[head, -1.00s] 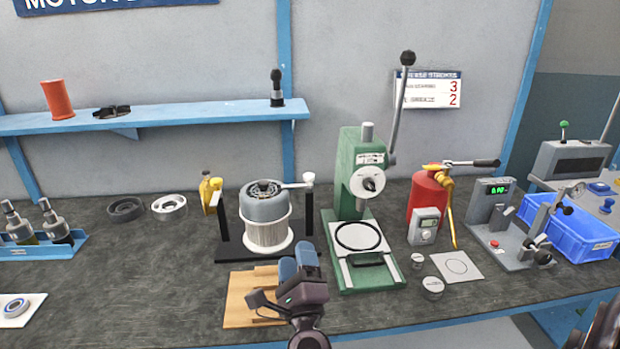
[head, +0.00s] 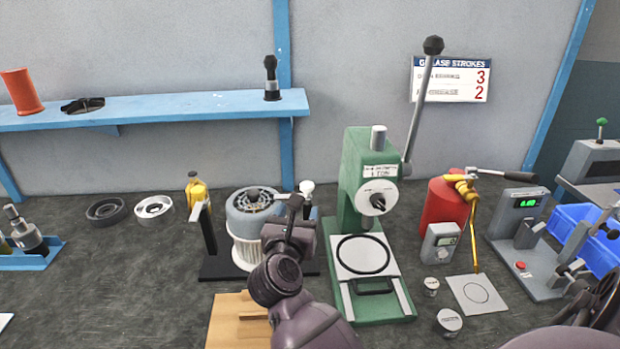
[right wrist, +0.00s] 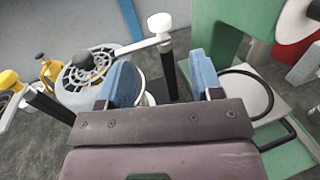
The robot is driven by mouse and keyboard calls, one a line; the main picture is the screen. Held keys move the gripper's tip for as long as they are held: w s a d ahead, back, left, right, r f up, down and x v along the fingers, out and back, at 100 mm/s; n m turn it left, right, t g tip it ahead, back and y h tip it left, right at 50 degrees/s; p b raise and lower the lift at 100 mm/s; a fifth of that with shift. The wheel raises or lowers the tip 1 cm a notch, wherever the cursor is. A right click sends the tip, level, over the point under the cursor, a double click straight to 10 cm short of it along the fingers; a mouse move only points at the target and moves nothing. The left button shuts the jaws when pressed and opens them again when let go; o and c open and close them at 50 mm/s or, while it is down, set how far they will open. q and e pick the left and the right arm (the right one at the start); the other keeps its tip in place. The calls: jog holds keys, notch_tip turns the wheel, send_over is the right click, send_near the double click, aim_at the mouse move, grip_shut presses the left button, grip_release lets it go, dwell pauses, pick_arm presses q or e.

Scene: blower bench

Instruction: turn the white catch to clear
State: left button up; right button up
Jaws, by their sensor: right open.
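The white catch (head: 307,187) sits atop the right black post of a stand around a grey motor with a white lower body (head: 252,212). In the right wrist view, the catch (right wrist: 160,22) has an upright knob, and its arm reaches left over the motor's top edge. My right gripper (head: 296,205) is in front of the motor's right side and hides part of the catch arm and post in the head view. Its blue fingers (right wrist: 161,62) are apart and empty, with the post and knob seen between and beyond them. My left gripper is not in view.
A green press (head: 358,200) with a tall lever stands close to the right of the motor stand. A wooden block (head: 232,322) lies in front. A yellow bottle (head: 197,190) is behind the left post. A red cylinder (head: 447,205) and small gauges stand farther right.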

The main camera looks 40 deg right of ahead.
aim_at(305, 191)
jog(key=x, duration=1.1)
jog(key=shift+a, duration=0.1)
grip_shut()
